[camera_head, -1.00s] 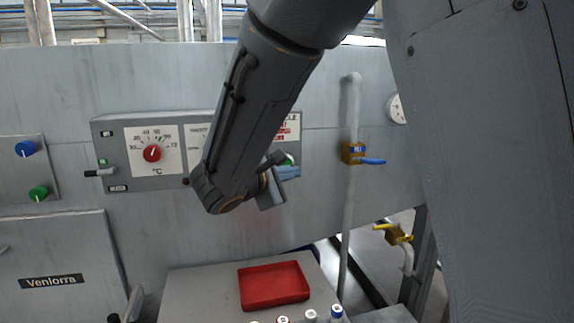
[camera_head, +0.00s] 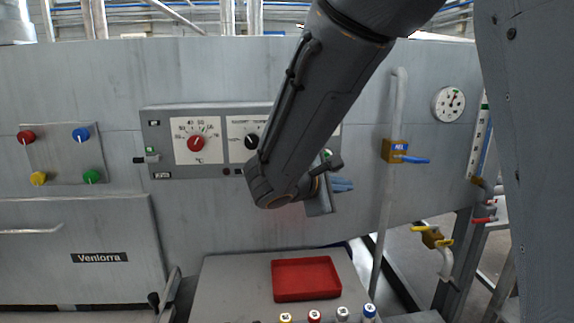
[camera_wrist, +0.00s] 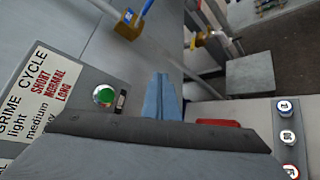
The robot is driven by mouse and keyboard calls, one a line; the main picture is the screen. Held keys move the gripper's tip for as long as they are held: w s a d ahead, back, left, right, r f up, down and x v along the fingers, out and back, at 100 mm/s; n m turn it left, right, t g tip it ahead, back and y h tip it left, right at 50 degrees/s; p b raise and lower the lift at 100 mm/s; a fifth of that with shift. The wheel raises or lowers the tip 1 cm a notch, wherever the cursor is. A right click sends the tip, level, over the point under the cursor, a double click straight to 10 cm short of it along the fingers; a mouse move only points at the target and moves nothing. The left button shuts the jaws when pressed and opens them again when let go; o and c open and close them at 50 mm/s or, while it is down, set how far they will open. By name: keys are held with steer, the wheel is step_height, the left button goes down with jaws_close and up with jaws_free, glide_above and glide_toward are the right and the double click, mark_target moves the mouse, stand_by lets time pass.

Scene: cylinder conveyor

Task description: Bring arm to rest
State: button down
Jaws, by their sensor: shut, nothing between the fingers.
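My arm reaches down from the top right in the head view, in front of the grey machine (camera_head: 250,225). My gripper (camera_head: 343,185) is at its lower end, partly hidden behind the wrist, with light blue fingers pointing right. In the wrist view my gripper (camera_wrist: 161,80) shows its blue fingers together, shut and empty. It is apart from the control panel (camera_head: 180,170) and above the level of the red tray (camera_head: 305,262).
Below stands a grey table (camera_head: 235,290) with several capped cylinders along its front edge, including a blue-capped one (camera_head: 369,311). A pipe with a blue-handled valve (camera_head: 397,152) is right of my gripper. A yellow-handled valve (camera_head: 432,238) sits lower right.

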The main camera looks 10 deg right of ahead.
steer(key=s+d+f+m+g+y, duration=0.1)
steer(key=s+d+f+m+g, duration=0.15)
steer(key=s+f, duration=0.3)
steer(key=s+d+f+m+g+y, duration=0.2)
steer(key=s+f+g, duration=0.2)
steer(key=s+f, duration=0.15)
steer(key=s+a+f+m+g+y, duration=0.1)
steer(key=s+a+f+m+y, duration=0.4)
steer(key=s+f+m+y, duration=0.2)
steer(key=s+m, duration=0.2)
steer(key=m, duration=0.1)
steer(key=shift+s+a+f+y, duration=0.2)
steer(key=shift+a+f+y, duration=0.1)
steer(key=shift+a+f, duration=0.1)
